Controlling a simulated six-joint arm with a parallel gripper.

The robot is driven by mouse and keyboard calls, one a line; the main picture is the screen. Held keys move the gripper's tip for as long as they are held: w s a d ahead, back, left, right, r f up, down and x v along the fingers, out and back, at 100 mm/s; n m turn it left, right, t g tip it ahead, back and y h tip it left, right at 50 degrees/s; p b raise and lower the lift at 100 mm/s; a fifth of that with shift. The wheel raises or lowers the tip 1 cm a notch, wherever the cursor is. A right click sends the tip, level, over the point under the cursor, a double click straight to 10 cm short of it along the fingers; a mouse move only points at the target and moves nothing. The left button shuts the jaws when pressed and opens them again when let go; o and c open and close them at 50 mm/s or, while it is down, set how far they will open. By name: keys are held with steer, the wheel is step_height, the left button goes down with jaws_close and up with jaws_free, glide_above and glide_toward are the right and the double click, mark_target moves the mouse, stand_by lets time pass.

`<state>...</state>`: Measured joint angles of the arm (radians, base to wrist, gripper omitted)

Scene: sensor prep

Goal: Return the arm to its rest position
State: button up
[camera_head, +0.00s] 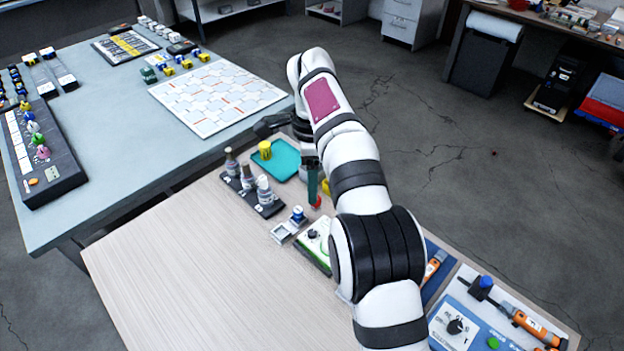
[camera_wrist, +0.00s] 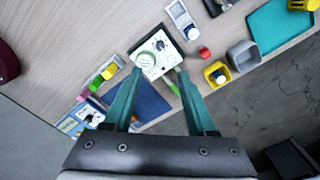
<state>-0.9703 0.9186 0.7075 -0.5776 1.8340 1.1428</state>
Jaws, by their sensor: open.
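My arm reaches from the lower right of the head view up over the wooden table (camera_head: 190,265). My gripper (camera_wrist: 159,72) shows in the wrist view with its two teal fingers spread apart and nothing held between them. In the head view one teal finger (camera_head: 312,183) points down over the table; the other I cannot make out. A white and green device with a dial (camera_wrist: 150,57) lies below and beyond the fingertips in the wrist view; it also shows in the head view (camera_head: 311,247), partly behind my arm.
A teal tray (camera_head: 287,170) holds a yellow item. A black rack (camera_head: 268,212) holds several bottles. A red cap (camera_wrist: 205,52), grey bin (camera_wrist: 243,58) and yellow container (camera_wrist: 217,73) sit nearby. Orange-handled tools (camera_head: 433,266) lie right of my arm. The wooden table's front left is clear.

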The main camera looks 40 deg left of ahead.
steer(key=d+r+n, duration=0.1)
steer(key=d+r, duration=0.3)
steer(key=d, duration=0.9)
steer(key=d+r+n, duration=0.1)
steer(key=d+r, duration=0.3)
steer(key=d, duration=0.9)
steer(key=s+d+f+y, duration=0.1)
steer(key=s+d+f, duration=0.2)
steer(key=s+d, duration=0.4)
steer(key=s+d+f+n, duration=0.1)
steer(key=s+d+f, duration=0.3)
steer(key=s+d, duration=0.4)
steer(key=s, duration=0.2)
steer(key=shift+s+y, duration=0.3)
steer(key=shift+y, duration=0.1)
